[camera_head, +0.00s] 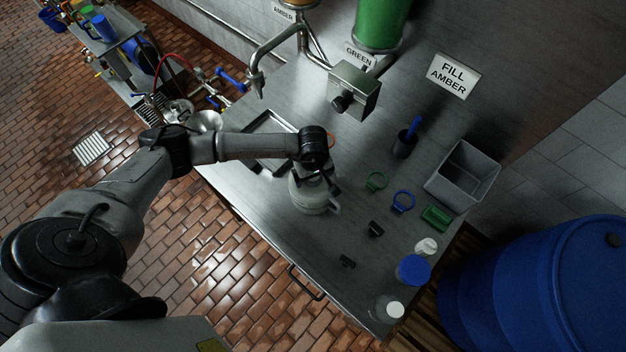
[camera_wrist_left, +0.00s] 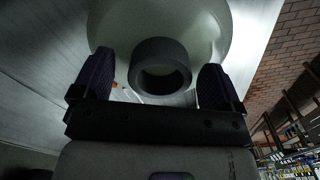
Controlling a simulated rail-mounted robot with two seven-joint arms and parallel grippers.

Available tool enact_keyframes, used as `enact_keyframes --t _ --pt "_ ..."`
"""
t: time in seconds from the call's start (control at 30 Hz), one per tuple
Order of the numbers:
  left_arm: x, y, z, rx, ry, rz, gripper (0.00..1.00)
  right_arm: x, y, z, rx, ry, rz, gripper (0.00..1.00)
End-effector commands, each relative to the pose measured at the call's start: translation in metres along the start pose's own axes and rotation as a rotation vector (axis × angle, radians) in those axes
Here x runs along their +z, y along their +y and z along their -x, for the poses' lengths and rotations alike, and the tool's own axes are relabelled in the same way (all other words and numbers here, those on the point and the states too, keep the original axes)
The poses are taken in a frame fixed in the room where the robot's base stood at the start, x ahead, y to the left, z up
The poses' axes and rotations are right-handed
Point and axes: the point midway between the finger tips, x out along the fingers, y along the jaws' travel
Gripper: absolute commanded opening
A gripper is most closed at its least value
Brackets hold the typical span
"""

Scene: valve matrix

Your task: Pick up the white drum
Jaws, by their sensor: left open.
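The white drum (camera_head: 308,197) stands on the metal bench, below the end of my left arm in the head view. My left gripper (camera_head: 324,178) is at the drum's top, partly hidden by my wrist. In the left wrist view the pale body of the drum (camera_wrist_left: 215,30) fills the upper middle. A dark round ring (camera_wrist_left: 160,66) shows in front of it, between the two open fingers of my left gripper (camera_wrist_left: 155,85). I cannot tell whether the fingers touch the ring. My right gripper is not in view.
Green and blue rings (camera_head: 402,202), a grey bin (camera_head: 463,176), a black cup (camera_head: 404,146) and small containers, one with a blue lid (camera_head: 413,269), stand on the bench right of the drum. A tap (camera_head: 256,84) hangs behind. A blue barrel (camera_head: 560,290) is at the right.

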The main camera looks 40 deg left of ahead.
Motion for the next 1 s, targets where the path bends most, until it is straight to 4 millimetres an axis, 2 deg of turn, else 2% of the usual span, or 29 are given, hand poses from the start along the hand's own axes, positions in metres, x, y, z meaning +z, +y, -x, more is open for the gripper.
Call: enact_keyframes --t 0.17,1.0 --pt "-0.0001 0.0 -0.0001 0.0 0.0 0.0 0.91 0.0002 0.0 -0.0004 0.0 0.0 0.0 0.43" --pt "-0.0003 -0.0001 0.0003 0.0 0.0 0.001 0.1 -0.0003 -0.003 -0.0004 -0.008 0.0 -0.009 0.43"
